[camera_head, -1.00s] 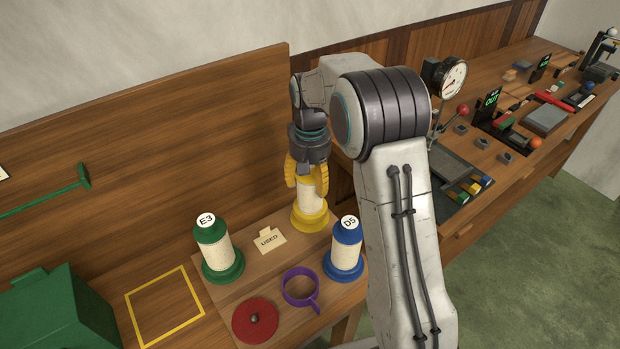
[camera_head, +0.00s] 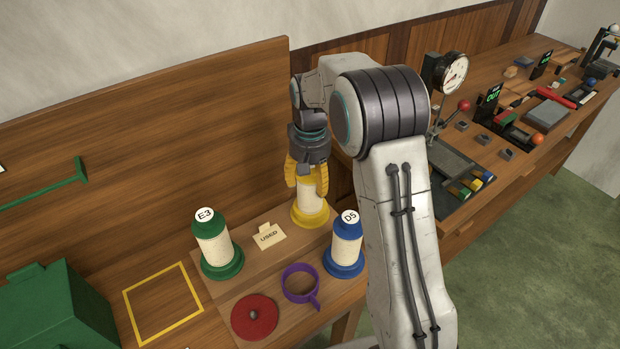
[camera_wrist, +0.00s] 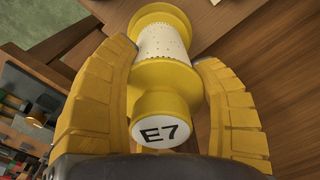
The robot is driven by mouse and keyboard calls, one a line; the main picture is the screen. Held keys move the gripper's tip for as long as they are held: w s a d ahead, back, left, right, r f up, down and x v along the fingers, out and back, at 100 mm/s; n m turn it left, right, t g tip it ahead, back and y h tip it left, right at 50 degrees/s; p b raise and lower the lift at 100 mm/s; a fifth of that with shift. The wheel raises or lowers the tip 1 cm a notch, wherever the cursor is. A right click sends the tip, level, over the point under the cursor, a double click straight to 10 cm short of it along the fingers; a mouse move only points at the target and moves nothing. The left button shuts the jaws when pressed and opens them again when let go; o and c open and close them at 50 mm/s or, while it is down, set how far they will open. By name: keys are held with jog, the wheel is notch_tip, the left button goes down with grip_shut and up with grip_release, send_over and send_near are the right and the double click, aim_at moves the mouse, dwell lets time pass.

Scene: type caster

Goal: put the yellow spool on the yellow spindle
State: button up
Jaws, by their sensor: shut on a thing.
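The yellow spool (camera_head: 310,211) stands upright at the back of the small wooden board, its cream thread showing below my gripper (camera_head: 307,184). My gripper's yellow fingers are shut on its upper part from above. In the wrist view the spool (camera_wrist: 163,78) lies between the two fingers, its white cap reading E7. I cannot tell whether its base touches the board. The yellow spindle is not visible; it may be hidden under the spool.
A green spool (camera_head: 216,250) marked E3 and a blue spool (camera_head: 345,246) marked D5 stand nearby. A "USED" card (camera_head: 269,236), purple ring-shaped cup (camera_head: 300,284) and red disc with a peg (camera_head: 254,317) share the board. A yellow square outline (camera_head: 163,304) lies empty at left.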

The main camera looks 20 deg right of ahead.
jog(key=shift+f, duration=0.15)
jog(key=o, duration=1.4)
jog(key=shift+r+p, duration=2.4)
jog(key=shift+r, duration=0.65)
jog(key=shift+s, duration=0.1)
jog(key=s+r+n+t+b, duration=0.1)
jog(key=s+r+t, duration=0.1)
jog(key=s+r, duration=0.95)
jog(key=s+f+t, duration=0.1)
jog(key=s, duration=0.4)
jog(key=s+f, duration=0.1)
jog(key=s, duration=0.4)
jog(key=s+f+n+t, duration=0.1)
jog(key=s, duration=0.5)
jog(key=shift+t+b, duration=0.3)
jog(key=shift+b, duration=0.05)
